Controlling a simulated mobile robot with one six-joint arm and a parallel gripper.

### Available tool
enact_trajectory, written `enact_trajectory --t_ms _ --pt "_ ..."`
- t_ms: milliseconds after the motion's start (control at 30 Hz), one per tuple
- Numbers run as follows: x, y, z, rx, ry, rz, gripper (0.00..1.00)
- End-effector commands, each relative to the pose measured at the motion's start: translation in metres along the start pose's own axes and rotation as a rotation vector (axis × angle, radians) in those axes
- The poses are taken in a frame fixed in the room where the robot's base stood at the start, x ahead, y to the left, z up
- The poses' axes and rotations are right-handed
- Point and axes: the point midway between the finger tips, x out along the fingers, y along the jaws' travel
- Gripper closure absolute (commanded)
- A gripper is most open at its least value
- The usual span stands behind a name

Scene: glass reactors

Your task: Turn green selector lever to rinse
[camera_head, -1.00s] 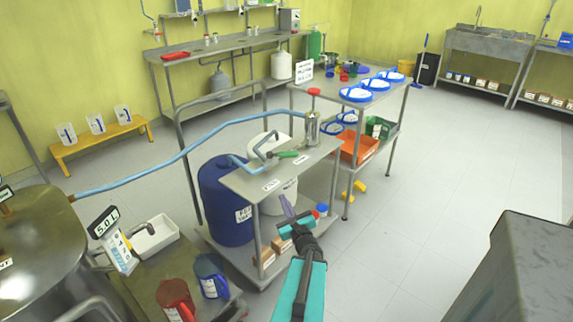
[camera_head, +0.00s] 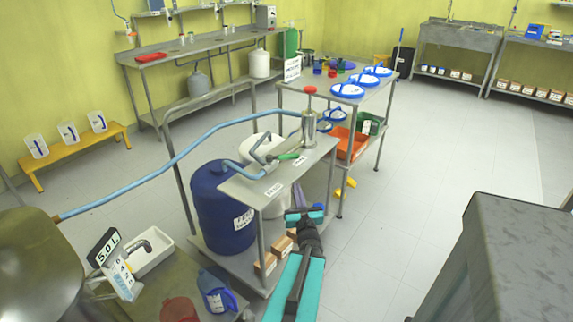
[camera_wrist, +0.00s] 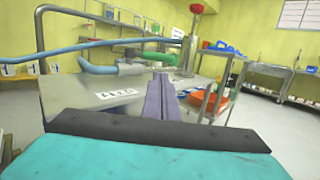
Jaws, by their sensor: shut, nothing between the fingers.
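The green selector lever (camera_head: 289,156) sits on the small steel cart top (camera_head: 262,187), at the foot of the metal pump with a red knob (camera_head: 309,122). In the wrist view the green lever (camera_wrist: 163,58) is just beyond my fingers, pointing left from the pump. My gripper (camera_head: 299,192) is in front of the cart's near right edge, apart from the lever. In the wrist view its purple fingers (camera_wrist: 160,98) are together and empty. A label (camera_wrist: 116,94) lies on the cart top left of the fingers; its text is not readable.
A blue hose (camera_head: 160,168) runs from the steel vessel at left to the cart. A blue drum (camera_head: 221,205) stands at the cart's left. A second cart with blue-rimmed dishes (camera_head: 347,91) stands behind.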

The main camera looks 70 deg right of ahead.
Motion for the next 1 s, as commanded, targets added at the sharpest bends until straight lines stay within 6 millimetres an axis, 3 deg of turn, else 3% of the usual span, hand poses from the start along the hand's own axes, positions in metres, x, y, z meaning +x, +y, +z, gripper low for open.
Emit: enact_trajectory --t_ms 567,1000 --pt "0.001 -0.008 -0.001 0.000 -0.001 -0.010 1.00" --pt "0.015 -0.009 -0.004 -0.001 -0.001 -0.011 1.00"
